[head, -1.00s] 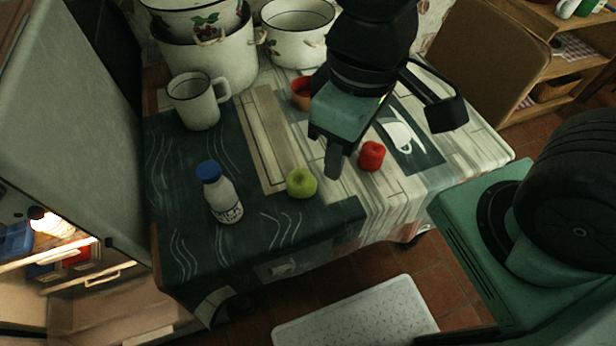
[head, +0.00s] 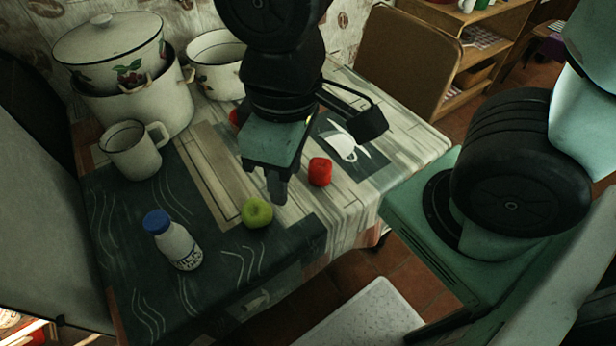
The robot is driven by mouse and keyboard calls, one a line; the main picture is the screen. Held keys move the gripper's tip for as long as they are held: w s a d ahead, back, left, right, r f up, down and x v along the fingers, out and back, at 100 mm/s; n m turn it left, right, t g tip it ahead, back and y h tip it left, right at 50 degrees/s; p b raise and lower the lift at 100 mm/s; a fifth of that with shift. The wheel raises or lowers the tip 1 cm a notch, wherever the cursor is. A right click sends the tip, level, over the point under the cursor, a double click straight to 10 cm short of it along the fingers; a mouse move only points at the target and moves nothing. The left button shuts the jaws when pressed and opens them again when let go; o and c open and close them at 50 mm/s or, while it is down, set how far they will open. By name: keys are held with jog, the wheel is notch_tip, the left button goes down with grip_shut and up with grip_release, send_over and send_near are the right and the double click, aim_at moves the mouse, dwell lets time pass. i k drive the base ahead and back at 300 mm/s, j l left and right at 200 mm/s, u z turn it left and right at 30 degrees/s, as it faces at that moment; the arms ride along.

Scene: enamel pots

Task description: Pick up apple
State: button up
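A green apple (head: 257,212) sits on the patterned cloth of the table, near its front edge. My gripper (head: 277,188) points down just behind and to the right of the apple in the picture. Its fingers look apart from the apple, with nothing visible between them. From this side the fingers overlap, so I cannot tell whether they are open. A red, rounded fruit or vegetable (head: 320,172) sits to the right of my gripper.
A milk bottle with a blue cap (head: 174,241) stands left of the apple. A white mug (head: 133,150) and large enamel pots (head: 137,100) stand behind. A red bowl (head: 233,118) is partly hidden by my arm. A chair (head: 408,62) stands at the table's far right.

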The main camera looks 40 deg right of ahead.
aim_at(256, 213)
jog(key=k+j+z, duration=0.2)
jog(key=j, duration=0.25)
jog(key=k+j+z, duration=0.2)
jog(key=j, duration=0.25)
jog(key=k+j+z, duration=0.2)
jog(key=j, duration=0.15)
